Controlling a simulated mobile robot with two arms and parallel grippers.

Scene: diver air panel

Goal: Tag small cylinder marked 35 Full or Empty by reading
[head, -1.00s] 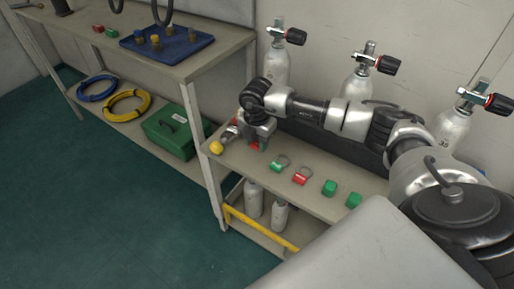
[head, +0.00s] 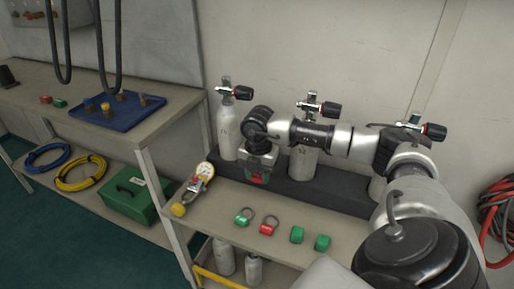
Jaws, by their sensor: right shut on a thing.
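Three silver cylinders with black-knobbed valves stand in a dark rack (head: 330,188): a left one (head: 228,130), a middle one (head: 303,163) and a right one (head: 377,189) mostly hidden behind my right arm. Their small markings are too blurred to read surely. My right gripper (head: 257,181) is shut on a red tag (head: 257,178), in front of and between the left and middle cylinders. A gauge (head: 204,170) with a yellow end lies at the bench's left. A green ringed tag (head: 242,219) and a red ringed tag (head: 267,229) lie on the bench. My left gripper is out of view.
Two green blocks (head: 297,235) (head: 322,242) lie on the bench (head: 222,208). Below are small cylinders (head: 223,257) and a yellow rail. The left table holds a blue tray (head: 118,117); a green box (head: 135,201) and hoses (head: 80,173) sit underneath.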

